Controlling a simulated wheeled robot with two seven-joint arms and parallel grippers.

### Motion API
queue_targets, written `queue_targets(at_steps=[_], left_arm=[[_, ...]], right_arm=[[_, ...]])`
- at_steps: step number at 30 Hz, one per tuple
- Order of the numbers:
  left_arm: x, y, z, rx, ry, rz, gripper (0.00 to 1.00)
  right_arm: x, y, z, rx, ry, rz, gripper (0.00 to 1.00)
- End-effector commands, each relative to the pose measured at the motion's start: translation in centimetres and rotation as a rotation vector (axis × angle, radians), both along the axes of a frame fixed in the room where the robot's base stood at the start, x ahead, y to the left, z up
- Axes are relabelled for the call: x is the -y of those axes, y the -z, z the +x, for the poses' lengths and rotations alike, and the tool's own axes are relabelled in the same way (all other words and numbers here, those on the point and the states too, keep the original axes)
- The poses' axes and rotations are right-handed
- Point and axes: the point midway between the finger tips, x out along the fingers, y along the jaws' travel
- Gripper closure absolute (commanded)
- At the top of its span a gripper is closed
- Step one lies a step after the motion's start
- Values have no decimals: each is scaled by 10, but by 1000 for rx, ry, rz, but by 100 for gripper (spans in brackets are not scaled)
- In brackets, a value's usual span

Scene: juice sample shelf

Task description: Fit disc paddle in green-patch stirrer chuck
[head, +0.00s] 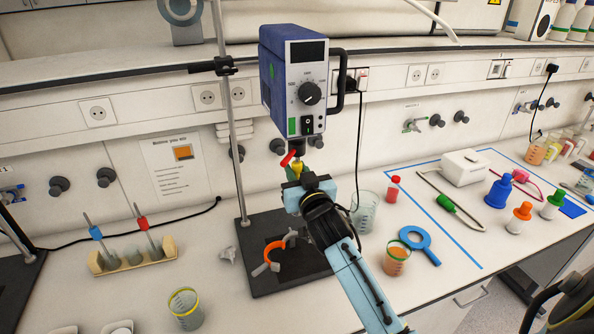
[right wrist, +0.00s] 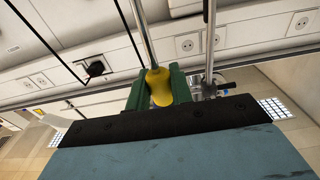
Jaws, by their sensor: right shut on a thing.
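The blue stirrer motor (head: 294,80) hangs on a stand rod, with a green patch (head: 292,126) on its lower front. Its dark chuck (head: 297,147) points down, and a red lever-like part (head: 287,158) shows just below it. My right gripper (head: 297,180) is directly under the chuck, shut on the yellow grip (head: 296,168) of a paddle. In the right wrist view the yellow grip (right wrist: 159,88) sits between green fingers, with a metal shaft (right wrist: 142,35) running up from it. The paddle's lower end is hidden, so I cannot see a disc. Whether the shaft is inside the chuck is unclear. My left gripper is not in view.
A glass beaker (head: 364,212) stands right of my gripper. A wooden rack (head: 133,259) with blue- and red-collared paddles is at left. A blue ring (head: 419,240) and orange-filled cup (head: 396,260) lie right of my arm.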

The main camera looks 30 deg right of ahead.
Motion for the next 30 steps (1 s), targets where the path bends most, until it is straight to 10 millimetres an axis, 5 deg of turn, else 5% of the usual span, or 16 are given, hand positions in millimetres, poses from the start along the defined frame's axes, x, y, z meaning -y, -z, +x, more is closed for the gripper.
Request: queue_targets(at_steps=[9, 10, 16, 30], left_arm=[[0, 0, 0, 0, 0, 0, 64], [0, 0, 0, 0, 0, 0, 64], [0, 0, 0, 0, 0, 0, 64], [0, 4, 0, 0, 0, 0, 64]], right_arm=[[0, -9, 1, 19, -1, -3, 100], [0, -9, 1, 20, -1, -3, 77], [0, -7, 1, 15, -1, -3, 53], [-4, -1, -17, 8, -1, 1, 53]])
